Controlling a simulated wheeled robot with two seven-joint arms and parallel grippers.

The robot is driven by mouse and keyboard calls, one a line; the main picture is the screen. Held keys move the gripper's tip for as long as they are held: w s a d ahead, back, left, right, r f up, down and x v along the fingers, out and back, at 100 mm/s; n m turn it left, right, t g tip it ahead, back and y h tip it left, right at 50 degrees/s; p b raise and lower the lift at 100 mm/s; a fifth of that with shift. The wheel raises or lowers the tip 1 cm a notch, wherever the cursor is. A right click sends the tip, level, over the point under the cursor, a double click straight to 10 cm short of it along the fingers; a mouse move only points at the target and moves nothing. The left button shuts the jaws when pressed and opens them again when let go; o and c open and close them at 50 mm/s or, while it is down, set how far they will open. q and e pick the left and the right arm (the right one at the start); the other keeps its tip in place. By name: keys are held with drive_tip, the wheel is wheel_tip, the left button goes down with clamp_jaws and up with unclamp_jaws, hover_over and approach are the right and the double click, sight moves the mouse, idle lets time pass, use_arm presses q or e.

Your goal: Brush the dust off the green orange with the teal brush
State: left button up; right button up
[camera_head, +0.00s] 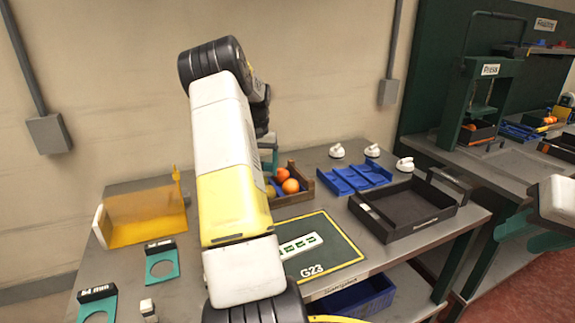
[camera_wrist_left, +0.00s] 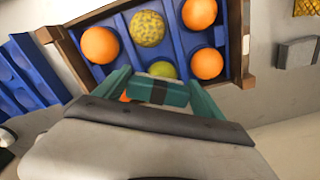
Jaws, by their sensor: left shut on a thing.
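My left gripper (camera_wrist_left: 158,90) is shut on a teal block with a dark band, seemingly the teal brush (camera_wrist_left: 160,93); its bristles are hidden. It is at the near side of the crate (camera_wrist_left: 240,40). A speckled yellow-green orange (camera_wrist_left: 147,28) lies in the crate's far row. A second, plainer green one (camera_wrist_left: 163,70) is partly hidden right behind the brush; I cannot tell whether they touch. In the head view, my left arm hides part of the crate (camera_head: 297,198), and a little teal of the left gripper (camera_head: 268,148) shows. My right gripper (camera_head: 532,232) is open and empty at the right edge.
Several orange fruits (camera_wrist_left: 100,45) share the crate. Right of it in the head view are a blue tray (camera_head: 352,180) and a black tray (camera_head: 400,212). A yellow bin (camera_head: 147,215) stands left. A green G23 mat (camera_head: 335,255) lies in front.

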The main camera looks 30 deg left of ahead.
use_arm(q)
drive_tip(key=shift+s+a, duration=0.2)
drive_tip(key=shift+a, duration=0.3)
drive_tip(key=shift+s+a, duration=0.2)
drive_tip(key=shift+a, duration=0.25)
drive_tip(key=shift+w+d, duration=0.25)
drive_tip(key=shift+d, duration=0.4)
drive_tip(key=shift+w+d, duration=0.25)
drive_tip(key=shift+d, duration=0.4)
drive_tip(key=shift+s+a, duration=0.25)
drive_tip(key=shift+a, duration=0.4)
drive_tip(key=shift+s+a, duration=0.2)
drive_tip(key=shift+a, duration=0.45)
drive_tip(key=shift+w+d, duration=0.25)
drive_tip(key=shift+d, duration=0.4)
drive_tip(key=shift+r, duration=0.15)
drive_tip(key=shift+r, duration=3.4)
